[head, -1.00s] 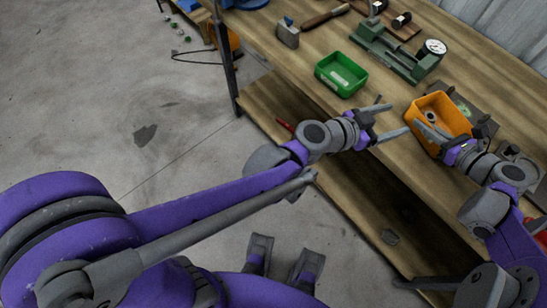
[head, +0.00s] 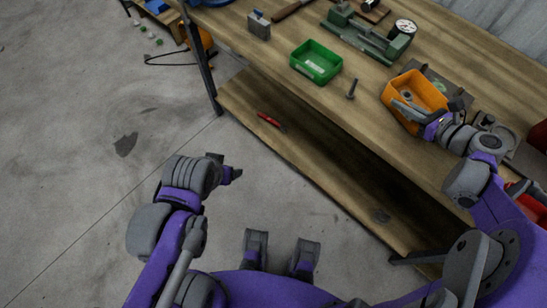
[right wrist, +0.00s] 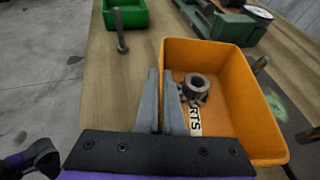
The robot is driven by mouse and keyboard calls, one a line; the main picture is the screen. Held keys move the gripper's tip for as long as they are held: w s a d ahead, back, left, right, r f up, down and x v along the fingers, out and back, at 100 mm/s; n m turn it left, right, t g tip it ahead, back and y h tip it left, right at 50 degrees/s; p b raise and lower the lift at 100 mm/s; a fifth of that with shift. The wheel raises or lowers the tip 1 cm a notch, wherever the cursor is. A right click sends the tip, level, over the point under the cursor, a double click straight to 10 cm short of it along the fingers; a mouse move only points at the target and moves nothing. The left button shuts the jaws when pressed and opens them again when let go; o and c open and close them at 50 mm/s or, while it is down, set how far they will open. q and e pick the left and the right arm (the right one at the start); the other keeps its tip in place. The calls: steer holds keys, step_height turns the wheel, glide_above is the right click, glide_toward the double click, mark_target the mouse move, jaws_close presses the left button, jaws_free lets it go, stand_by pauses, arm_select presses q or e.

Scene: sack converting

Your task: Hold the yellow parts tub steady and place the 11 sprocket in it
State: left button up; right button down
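The yellow parts tub (head: 433,90), orange-yellow, stands on the workbench near its front edge.
A green bin (head: 316,62) and an upright bolt-like part (head: 351,89) stand left of the tub. A green fixture with a dial (head: 365,38) is behind. A red tool (head: 271,121) lies on the lower shelf.

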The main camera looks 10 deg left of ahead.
steer(key=c, duration=1)
jaws_free()
steer(key=shift+o, duration=0.2)
steer(key=v, duration=1.2)
steer(key=shift+r, duration=0.1)
